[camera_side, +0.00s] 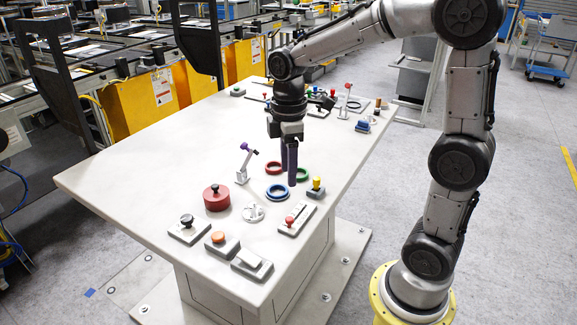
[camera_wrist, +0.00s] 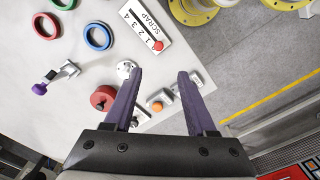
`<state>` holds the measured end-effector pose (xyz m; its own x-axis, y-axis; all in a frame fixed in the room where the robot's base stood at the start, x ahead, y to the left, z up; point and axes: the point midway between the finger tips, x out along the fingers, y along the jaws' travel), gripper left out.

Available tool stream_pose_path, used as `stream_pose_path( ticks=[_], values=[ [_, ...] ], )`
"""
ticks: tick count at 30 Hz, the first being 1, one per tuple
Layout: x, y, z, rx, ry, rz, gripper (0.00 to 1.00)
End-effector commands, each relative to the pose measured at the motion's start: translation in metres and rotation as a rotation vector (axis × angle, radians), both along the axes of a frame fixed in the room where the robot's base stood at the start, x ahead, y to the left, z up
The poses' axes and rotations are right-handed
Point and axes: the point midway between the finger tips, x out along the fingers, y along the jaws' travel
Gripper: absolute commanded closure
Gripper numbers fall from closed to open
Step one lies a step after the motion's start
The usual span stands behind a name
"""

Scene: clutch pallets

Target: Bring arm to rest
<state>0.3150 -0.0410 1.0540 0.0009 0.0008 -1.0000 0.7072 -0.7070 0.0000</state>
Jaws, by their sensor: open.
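My arm reaches in over the white table (camera_side: 140,178) from the right in the side view. My gripper (camera_side: 289,178) points down above the table, near the red, blue and green rings. Nothing is held.
A blue ring (camera_side: 277,192), a red ring (camera_side: 274,168) and a green ring (camera_side: 302,174) lie on the table. Around them stand a red cylinder (camera_side: 216,198), a purple-tipped lever (camera_side: 244,163), a slider plate (camera_side: 296,219) and several button boxes. Yellow bins (camera_side: 150,103) stand behind the table.

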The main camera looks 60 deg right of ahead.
Motion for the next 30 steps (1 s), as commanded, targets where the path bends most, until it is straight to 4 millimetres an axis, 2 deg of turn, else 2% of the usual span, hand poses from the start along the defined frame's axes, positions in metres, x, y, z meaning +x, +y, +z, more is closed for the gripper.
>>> stream_pose_path(
  ticks=[10, 14, 17, 21, 25, 30],
  values=[
    [0.0, 0.001, 0.002, -0.001, -0.005, 0.004, 0.44],
    [-0.004, 0.006, 0.02, -0.008, -0.059, 0.018, 0.44],
    [-0.021, 0.014, 0.039, -0.014, -0.124, 0.034, 0.44],
    [-0.058, 0.025, 0.06, -0.013, -0.239, -0.021, 0.44],
    [-0.093, 0.033, 0.067, 0.011, -0.338, -0.142, 0.44],
    [-0.131, 0.04, 0.06, 0.075, -0.439, -0.35, 0.44]
  ],
)
